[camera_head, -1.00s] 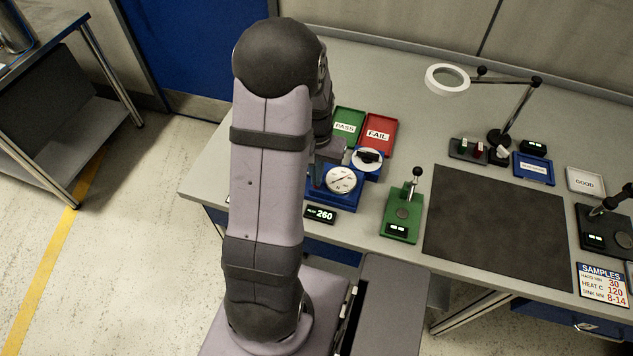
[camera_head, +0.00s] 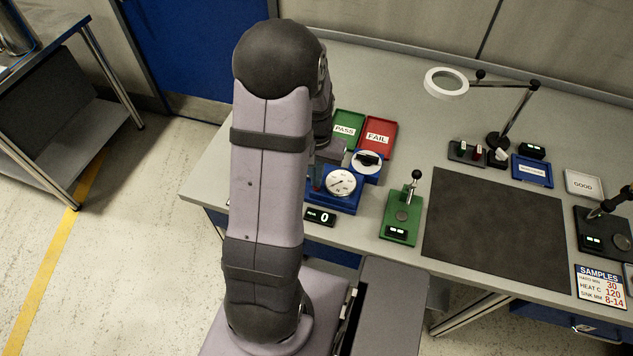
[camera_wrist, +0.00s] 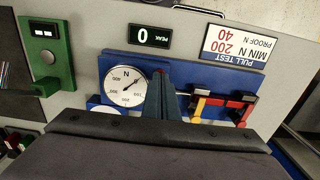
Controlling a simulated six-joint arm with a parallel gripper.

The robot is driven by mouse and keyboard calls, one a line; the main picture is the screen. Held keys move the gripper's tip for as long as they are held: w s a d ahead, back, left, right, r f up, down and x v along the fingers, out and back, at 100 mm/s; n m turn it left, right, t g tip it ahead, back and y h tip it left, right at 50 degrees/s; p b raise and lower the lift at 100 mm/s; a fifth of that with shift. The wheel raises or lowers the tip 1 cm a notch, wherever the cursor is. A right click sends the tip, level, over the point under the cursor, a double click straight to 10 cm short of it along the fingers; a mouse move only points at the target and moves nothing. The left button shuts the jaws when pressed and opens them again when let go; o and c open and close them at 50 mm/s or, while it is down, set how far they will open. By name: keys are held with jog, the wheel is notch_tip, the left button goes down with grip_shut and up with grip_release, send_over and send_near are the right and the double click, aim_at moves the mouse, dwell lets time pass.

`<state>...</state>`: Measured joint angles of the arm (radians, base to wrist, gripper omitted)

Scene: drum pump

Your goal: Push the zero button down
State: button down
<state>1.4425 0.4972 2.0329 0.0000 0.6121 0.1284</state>
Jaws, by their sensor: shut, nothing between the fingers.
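The pull test fixture is a blue base (camera_head: 345,203) with a round white dial gauge (camera_head: 341,182); both also show in the wrist view, the base (camera_wrist: 225,75) and the gauge (camera_wrist: 124,87). The small black peak display (camera_head: 320,217) reads 0, also in the wrist view (camera_wrist: 150,37). My gripper (camera_wrist: 163,78) is shut and empty, its fingers pointing down at the base right beside the gauge. A bit of red (camera_wrist: 158,71) shows at the fingertips. It may be the zero button, mostly hidden by the fingers; I cannot tell how far down it is.
In the wrist view, a red, yellow and black clamp-like part (camera_wrist: 222,105) stands right of the fingers, near a pull test card (camera_wrist: 239,42). A green fixture (camera_head: 402,215) stands right of the gauge. Green (camera_head: 347,122) and red (camera_head: 379,136) trays lie behind.

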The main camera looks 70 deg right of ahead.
jog(key=shift+r+p, duration=2.3)
jog(key=shift+r, duration=0.6)
jog(key=shift+a+n, duration=0.25)
jog(key=shift+n, duration=0.05)
jog(key=a+f+n+y, duration=0.1)
jog(key=a+n+y, duration=0.15)
jog(key=a, duration=0.85)
jog(key=w+a+r+n+b, duration=0.1)
jog(key=w+a+n, duration=0.4)
jog(key=a, duration=0.3)
jog(key=w+a+r+n+h+b, duration=0.1)
jog(key=w+a+r+n, duration=0.1)
jog(key=w+a+n, duration=0.3)
jog(key=w+a+r+n+h+b, duration=0.1)
jog(key=w+a+n, duration=0.4)
jog(key=a, duration=0.7)
jog(key=shift+w+a+r, duration=0.35)
jog(key=shift+w+r, duration=0.2)
jog(key=shift+w, duration=0.55)
